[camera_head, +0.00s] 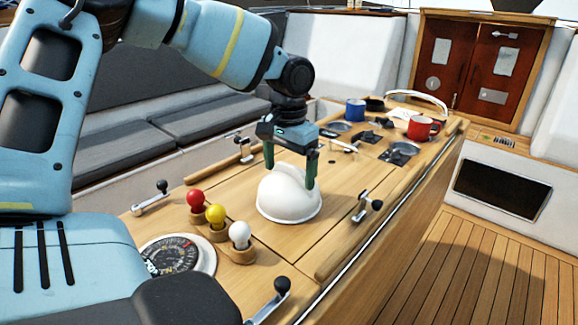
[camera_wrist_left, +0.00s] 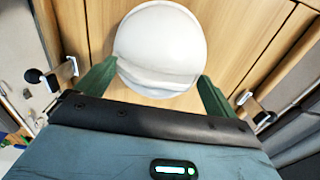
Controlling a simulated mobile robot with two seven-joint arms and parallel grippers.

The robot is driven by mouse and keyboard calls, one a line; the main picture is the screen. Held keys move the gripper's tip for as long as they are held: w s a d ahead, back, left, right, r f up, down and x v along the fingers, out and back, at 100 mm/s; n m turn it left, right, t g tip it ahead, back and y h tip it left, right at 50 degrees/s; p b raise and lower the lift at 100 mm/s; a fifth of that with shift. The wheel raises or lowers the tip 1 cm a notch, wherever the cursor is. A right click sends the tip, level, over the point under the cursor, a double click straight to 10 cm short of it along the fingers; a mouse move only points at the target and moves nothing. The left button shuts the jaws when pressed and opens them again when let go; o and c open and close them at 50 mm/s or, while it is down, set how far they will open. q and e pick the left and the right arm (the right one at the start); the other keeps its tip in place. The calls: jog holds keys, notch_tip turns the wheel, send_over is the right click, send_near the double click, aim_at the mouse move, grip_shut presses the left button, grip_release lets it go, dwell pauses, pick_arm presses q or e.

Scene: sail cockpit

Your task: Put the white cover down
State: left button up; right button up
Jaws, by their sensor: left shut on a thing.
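The white cover (camera_head: 287,197) is a rounded dome with a flat rim. In the head view it is at the middle of the wooden table. It also shows in the left wrist view (camera_wrist_left: 160,45), between the two green fingers. My left gripper (camera_head: 291,172) comes down from above and is shut on the cover's raised top part. The cover looks upright, with its rim at or just above the tabletop; I cannot tell whether it touches. My right gripper is not in view.
A compass (camera_head: 178,256) and red (camera_head: 196,198), yellow (camera_head: 215,213) and white (camera_head: 239,233) knobs stand left of the cover. A latch (camera_head: 364,205) is to its right. Blue (camera_head: 355,109) and red (camera_head: 421,127) mugs stand at the far end. Bare wood (camera_head: 240,178) surrounds the cover.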

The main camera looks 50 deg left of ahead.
pick_arm(q)
jog(key=o, duration=0.7)
jog(key=shift+f, duration=0.1)
jog(key=shift+c, duration=0.2)
notch_tip(320, 180, up, 12)
jog(key=shift+r, duration=0.2)
